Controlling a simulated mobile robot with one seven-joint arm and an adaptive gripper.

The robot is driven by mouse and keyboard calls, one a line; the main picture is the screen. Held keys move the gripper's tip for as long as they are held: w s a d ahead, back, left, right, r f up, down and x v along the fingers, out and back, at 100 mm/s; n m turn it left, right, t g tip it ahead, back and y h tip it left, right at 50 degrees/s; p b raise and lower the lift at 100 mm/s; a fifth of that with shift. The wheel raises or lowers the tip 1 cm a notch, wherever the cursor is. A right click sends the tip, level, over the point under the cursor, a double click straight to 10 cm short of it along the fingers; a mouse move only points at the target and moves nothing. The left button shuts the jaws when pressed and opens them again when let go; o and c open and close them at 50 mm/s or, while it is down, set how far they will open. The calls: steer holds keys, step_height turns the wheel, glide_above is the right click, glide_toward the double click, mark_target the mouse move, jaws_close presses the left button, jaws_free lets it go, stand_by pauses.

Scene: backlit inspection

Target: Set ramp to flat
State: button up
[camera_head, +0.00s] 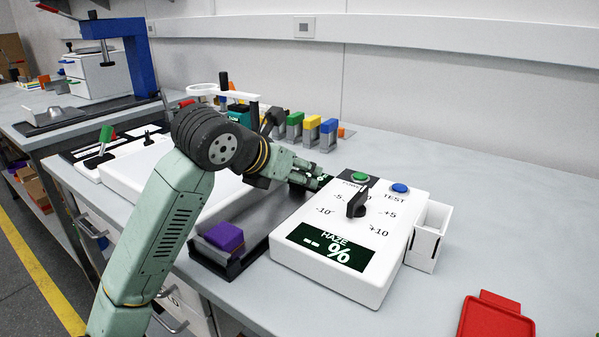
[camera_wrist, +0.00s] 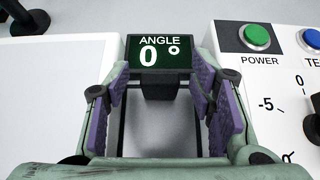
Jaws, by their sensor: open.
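The ramp (camera_head: 262,215) is a dark grey plate between two white boxes in the head view and looks level. A purple block (camera_head: 224,236) is at its near end. The angle display (camera_wrist: 160,50) at its far end reads 0° in the wrist view. A dark block (camera_wrist: 160,86) is below the display. My gripper (camera_head: 318,178) is over the far end of the ramp. Its purple-padded fingers (camera_wrist: 163,88) are open, one on each side of the display and dark block, with nothing held. I cannot tell whether a finger touches the block.
The white haze meter (camera_head: 318,285) with a black knob (camera_head: 357,204), green and blue buttons stands close on the right and shows dashes. A white light panel (camera_head: 150,177) lies on the left. Several coloured blocks stand behind. A red tray (camera_head: 495,318) is at front right.

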steer(key=v, duration=1)
steer(key=shift+s, duration=0.15)
steer(key=shift+a, duration=0.1)
